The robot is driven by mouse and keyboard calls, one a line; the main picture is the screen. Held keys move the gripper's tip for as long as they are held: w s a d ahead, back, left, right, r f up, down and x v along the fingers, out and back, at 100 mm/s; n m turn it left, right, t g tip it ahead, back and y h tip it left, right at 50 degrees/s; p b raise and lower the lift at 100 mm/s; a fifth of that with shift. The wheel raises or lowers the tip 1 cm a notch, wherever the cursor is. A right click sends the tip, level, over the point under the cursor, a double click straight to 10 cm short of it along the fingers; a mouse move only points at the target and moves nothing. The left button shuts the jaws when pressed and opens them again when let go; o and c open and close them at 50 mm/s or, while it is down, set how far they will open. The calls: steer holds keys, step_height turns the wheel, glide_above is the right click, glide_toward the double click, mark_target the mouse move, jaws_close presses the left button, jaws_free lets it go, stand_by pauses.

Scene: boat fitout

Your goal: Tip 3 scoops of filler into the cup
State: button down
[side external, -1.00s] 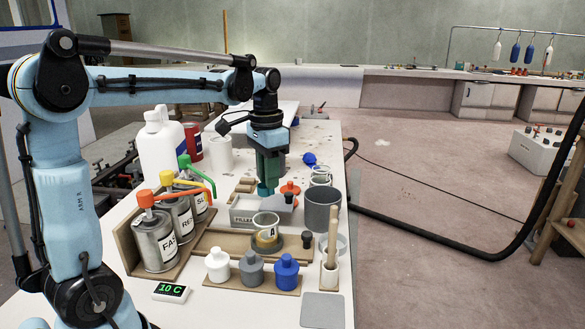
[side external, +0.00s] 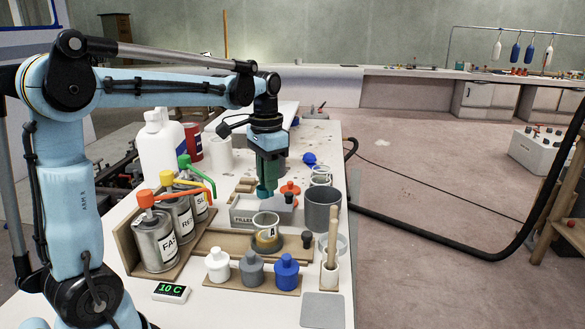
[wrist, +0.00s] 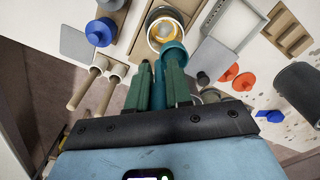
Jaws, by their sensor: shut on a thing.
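The clear cup marked A (side external: 266,240) stands on the wooden board, with tan material inside; it also shows in the wrist view (wrist: 155,22). The white tub labelled FILLER (side external: 246,222) sits just behind it. My gripper (side external: 267,188) points down over the tub, behind and above the cup. It is shut on a teal tool, which looks like the scoop (wrist: 173,52). In the wrist view the tool's rounded end lies near the cup's rim. I cannot tell whether the scoop holds filler.
Capped cans (side external: 156,245) with coloured spouts stand left. White, grey and blue (side external: 287,273) bottles line the front. A grey pot (side external: 322,212) and a holder with sticks (side external: 331,272) are right. A grey piece (wrist: 212,60) with a dark knob lies by the tub.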

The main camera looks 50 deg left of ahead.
steer(key=w+a+f, duration=0.2)
steer(key=a+f, duration=0.1)
steer(key=a, duration=1.1)
steer(key=shift+w+d+f, duration=0.1)
steer(key=shift+d+f, duration=0.05)
steer(key=shift+f, duration=2.4)
steer(key=shift+w+d+f, duration=0.1)
steer(key=shift+f, duration=2.45)
step_height(320, 180, up, 8)
steer(key=shift+r, duration=0.25)
steer(key=shift+d, duration=0.1)
